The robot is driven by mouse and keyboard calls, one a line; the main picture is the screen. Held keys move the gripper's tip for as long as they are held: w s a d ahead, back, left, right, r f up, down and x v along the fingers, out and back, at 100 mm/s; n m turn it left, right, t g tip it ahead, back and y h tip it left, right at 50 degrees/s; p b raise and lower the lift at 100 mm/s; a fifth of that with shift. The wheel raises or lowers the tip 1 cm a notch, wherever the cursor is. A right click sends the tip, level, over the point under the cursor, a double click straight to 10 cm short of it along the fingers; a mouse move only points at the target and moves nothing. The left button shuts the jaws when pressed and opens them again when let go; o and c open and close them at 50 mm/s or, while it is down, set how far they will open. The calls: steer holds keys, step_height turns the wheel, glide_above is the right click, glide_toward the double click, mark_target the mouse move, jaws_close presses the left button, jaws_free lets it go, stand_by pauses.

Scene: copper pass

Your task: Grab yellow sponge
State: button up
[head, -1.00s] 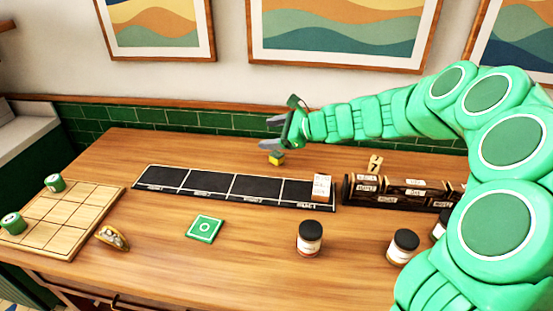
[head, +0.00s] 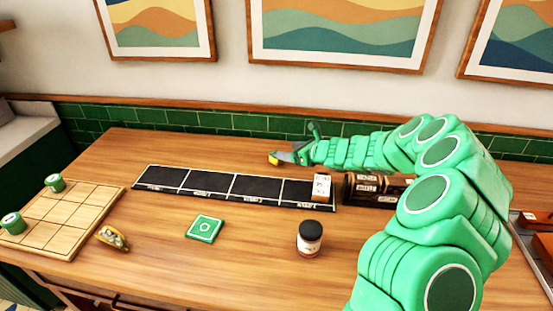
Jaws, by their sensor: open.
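The yellow sponge (head: 273,159) is a small block at the back of the wooden table, behind the dark strip of panels. My gripper (head: 281,157) is low at the sponge, reaching in from the right. Its grey fingers are open and at or around the sponge's right side. The fingers hide part of the sponge, and I cannot tell whether they touch it.
A black panel strip (head: 209,187) lies in front of the sponge, with a white labelled block (head: 322,187) at its right end. A dark labelled rack (head: 366,188) stands under my arm. A jar (head: 309,238), a green tile (head: 205,228) and a wooden grid board (head: 62,215) are nearer.

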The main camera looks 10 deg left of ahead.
steer(key=shift+f, duration=1.15)
steer(key=shift+x, duration=2.45)
steer(key=shift+c, duration=0.4)
steer(key=c, duration=1)
steer(key=shift+r, duration=0.1)
steer(key=shift+c, duration=0.2)
